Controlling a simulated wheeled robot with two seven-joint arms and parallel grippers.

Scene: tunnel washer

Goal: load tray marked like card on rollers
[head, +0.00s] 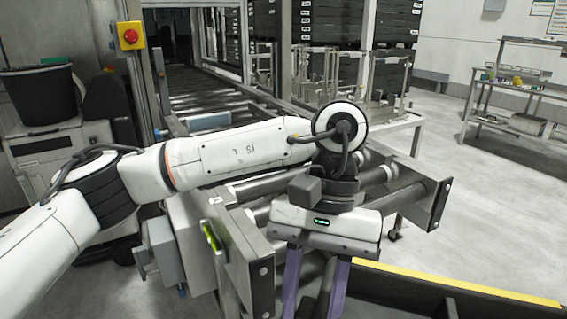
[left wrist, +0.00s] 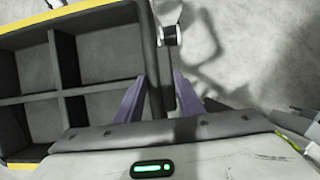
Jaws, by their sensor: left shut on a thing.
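A dark tray (head: 480,307) with a yellow rim edge is at the bottom right of the head view, partly cut off. The left wrist view shows its compartments and dark end wall (left wrist: 152,50). My left gripper (head: 314,292) points down at the tray's left end. Its purple fingers (left wrist: 160,90) stand on either side of that end wall, shut on it. The rollers (head: 375,180) lie in a metal frame behind my left gripper, partly hidden by my arm. No mark on the tray and no readable card shows. My right gripper is out of view.
A yellow-green strip (head: 210,236) is on the roller frame's near side. The roller line (head: 195,95) runs back into a dark opening. A red button on a yellow box (head: 130,37) is at left. Stacked black trays (head: 330,22) stand behind. A bench (head: 510,80) is at right, with clear floor before it.

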